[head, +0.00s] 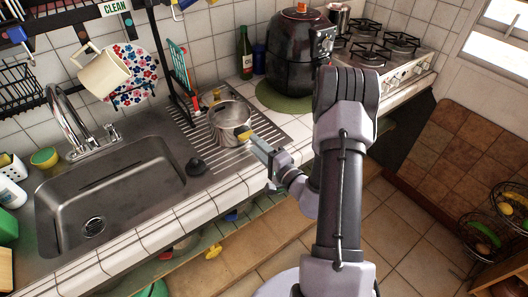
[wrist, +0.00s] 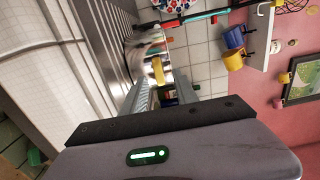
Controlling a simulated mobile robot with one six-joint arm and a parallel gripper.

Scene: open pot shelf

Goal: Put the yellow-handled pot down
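The steel pot (head: 226,124) appears to stand upright on the ridged drainboard (head: 184,128) right of the sink basin. Its yellow handle (head: 243,132) points toward my gripper (head: 255,142). In the wrist view the pot (wrist: 143,52) is beyond the fingertips, and the handle (wrist: 158,71) sits in line with the gap of my gripper (wrist: 164,82). The fingers look apart, with background visible between them to the right of the handle. The exact contact of the handle's end with the fingers is hard to see.
The sink basin (head: 110,200) lies left, with a dark stopper (head: 196,167) on its edge. A black cooker (head: 297,55) on a green mat (head: 284,100) and a green bottle (head: 245,55) stand behind right. Yellow and red items sit close behind the pot. A rack post rises behind left.

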